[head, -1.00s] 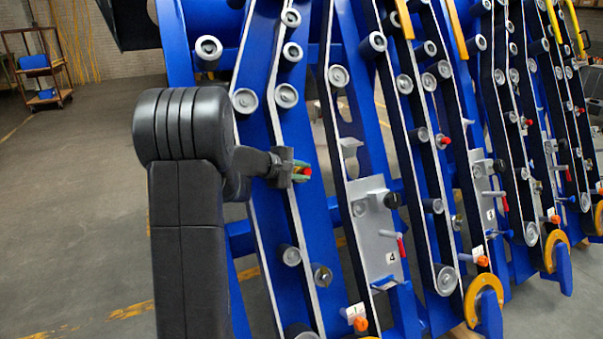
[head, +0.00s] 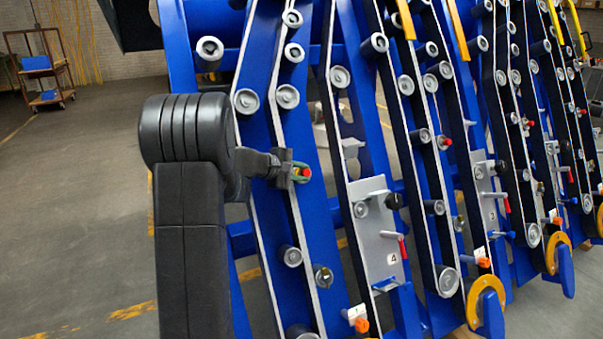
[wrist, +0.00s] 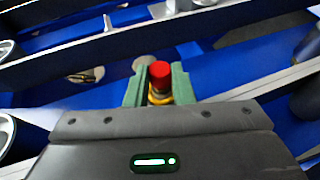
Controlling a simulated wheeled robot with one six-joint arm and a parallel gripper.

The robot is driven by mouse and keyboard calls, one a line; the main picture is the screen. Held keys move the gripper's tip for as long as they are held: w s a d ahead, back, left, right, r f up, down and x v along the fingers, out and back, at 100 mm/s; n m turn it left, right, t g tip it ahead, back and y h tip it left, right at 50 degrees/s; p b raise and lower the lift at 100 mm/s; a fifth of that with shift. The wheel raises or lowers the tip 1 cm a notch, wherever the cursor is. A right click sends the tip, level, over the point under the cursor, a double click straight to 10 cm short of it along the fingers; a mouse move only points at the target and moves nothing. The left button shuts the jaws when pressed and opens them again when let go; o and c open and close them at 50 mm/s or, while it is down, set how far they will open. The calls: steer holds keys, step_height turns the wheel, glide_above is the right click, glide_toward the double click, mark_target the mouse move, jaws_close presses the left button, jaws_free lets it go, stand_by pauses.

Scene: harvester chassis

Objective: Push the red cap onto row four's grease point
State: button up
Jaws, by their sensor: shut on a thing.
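The red cap (wrist: 159,73) is between the two green fingertips of my gripper (wrist: 158,84) in the wrist view. A yellow ring-like part (wrist: 158,97) shows just nearer the palm from the red top. In the head view the red cap (head: 307,172) shows at the tip of my gripper (head: 299,172), against the blue beam left of the plate marked 4 (head: 381,235). My gripper is shut on the cap. The grease point is hidden, and I cannot tell whether the cap touches or sits on it.
Another red cap (head: 443,142) stands on the row to the right. Grey rollers (head: 287,96) and long blue bars with pale edges lie close around my gripper. A red-handled lever (head: 402,246) sticks out of the plate. Open floor (head: 80,210) lies to the left.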

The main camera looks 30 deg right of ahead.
steer(key=shift+w+f, duration=0.1)
steer(key=shift+w, duration=0.15)
steer(key=o, duration=1)
steer(key=p+v, duration=0.1)
steer(key=v, duration=1.2)
steer(key=shift+a, duration=0.4)
steer(key=shift+d, duration=0.15)
steer(key=b+x, duration=0.1)
steer(key=x, duration=1.2)
steer(key=shift+d, duration=0.35)
steer(key=shift+s+a, duration=0.1)
steer(key=shift+s, duration=0.15)
